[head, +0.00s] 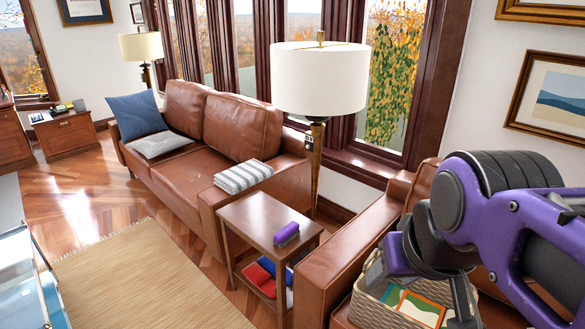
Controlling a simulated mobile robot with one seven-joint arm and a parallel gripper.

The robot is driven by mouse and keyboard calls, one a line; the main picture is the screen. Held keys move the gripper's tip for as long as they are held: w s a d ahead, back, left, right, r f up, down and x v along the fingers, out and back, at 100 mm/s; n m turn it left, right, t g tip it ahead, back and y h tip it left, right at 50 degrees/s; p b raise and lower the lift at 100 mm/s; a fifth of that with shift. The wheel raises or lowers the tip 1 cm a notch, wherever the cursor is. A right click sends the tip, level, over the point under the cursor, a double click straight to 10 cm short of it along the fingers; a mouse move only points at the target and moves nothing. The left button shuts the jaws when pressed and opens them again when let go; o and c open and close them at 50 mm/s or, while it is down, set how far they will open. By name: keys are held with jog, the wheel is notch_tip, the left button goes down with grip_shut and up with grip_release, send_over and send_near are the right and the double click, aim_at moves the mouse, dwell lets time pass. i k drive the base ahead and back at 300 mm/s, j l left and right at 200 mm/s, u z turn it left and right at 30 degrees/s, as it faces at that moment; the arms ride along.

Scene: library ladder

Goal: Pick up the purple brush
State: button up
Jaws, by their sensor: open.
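The purple brush (286,234) lies on top of the small wooden side table (262,214), near its right side, with a dark underside edge showing. My gripper (428,288) is at the lower right, in front of the wicker basket on the armchair in the picture. It is open, with nothing seen between its fingers. It is well to the right of the brush and apart from it. Part of the gripper is hidden by my own purple arm.
A brown leather sofa (197,126) with a striped folded cloth (243,177) stands left of the table. A lamp (320,80) rises behind it. The leather armchair (335,262) and basket (372,312) are at right. Red and blue items (260,272) fill the lower shelf.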

aim_at(291, 232)
jog(key=i+j+z, duration=0.15)
jog(key=z, duration=0.3)
jog(key=i+j+z, duration=0.1)
jog(key=j+z, duration=0.15)
jog(key=z, duration=0.25)
jog(key=i+j+z, duration=0.2)
jog(key=j, duration=0.2)
jog(key=j+z, duration=0.2)
jog(key=j, duration=0.2)
jog(key=j+z, duration=0.15)
jog(key=j, duration=0.7)
